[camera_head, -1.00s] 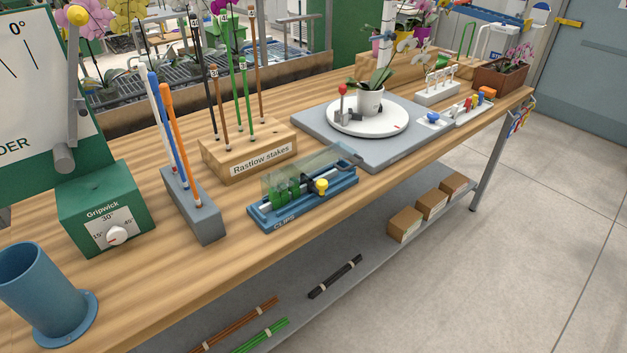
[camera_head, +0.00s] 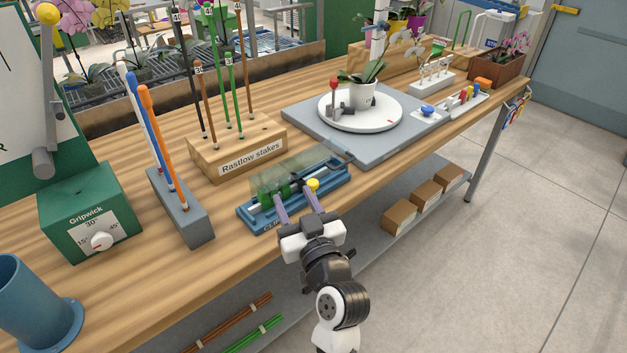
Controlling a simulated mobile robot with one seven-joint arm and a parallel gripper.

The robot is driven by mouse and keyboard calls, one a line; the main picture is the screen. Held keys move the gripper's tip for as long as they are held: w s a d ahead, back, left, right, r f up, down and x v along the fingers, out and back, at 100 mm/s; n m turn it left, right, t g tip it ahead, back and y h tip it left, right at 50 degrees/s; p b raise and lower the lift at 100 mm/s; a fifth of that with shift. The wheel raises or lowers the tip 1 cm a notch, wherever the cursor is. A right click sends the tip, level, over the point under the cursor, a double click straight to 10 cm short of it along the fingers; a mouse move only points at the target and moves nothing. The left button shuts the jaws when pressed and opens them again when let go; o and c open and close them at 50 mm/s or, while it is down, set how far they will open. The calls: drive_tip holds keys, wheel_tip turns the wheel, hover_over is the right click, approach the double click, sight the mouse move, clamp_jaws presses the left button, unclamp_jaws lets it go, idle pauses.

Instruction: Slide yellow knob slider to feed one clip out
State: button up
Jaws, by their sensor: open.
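The blue clip dispenser (camera_head: 335,183) sits near the front edge of the wooden bench. It has a clear cover, with green clips (camera_head: 265,192) under the cover's left part. The yellow knob (camera_head: 313,184) stands on the dispenser's front side, right of the clips. My gripper (camera_head: 297,200) is open, its two fingers pointing at the dispenser from the front. The right finger's tip is close to the knob, and the left finger is to the knob's left. I cannot tell whether a finger touches the knob. The fingers hide part of the dispenser's front and its label.
A wooden stake block (camera_head: 205,165) stands behind the dispenser and a grey holder (camera_head: 188,222) to its left. A grey platform (camera_head: 300,117) with a white turntable (camera_head: 345,122) and potted orchid is to the right. Cardboard boxes (camera_head: 398,218) sit on the lower shelf.

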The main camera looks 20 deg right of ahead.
drive_tip(key=m+g+h, duration=0.1)
drive_tip(key=g+h, duration=0.1)
approach(315, 188)
drive_tip(key=w+p, duration=0.1)
drive_tip(key=w, duration=0.2)
drive_tip(key=w+p, duration=0.2)
drive_tip(key=w, duration=0.2)
drive_tip(key=w+p, duration=0.2)
drive_tip(key=w, duration=0.1)
drive_tip(key=shift+w+d+f, duration=0.2)
drive_tip(key=shift+w+d, duration=0.1)
drive_tip(key=shift+d, duration=0.1)
drive_tip(key=shift+w+f, duration=0.1)
drive_tip(key=shift+w, duration=0.3)
clamp_jaws()
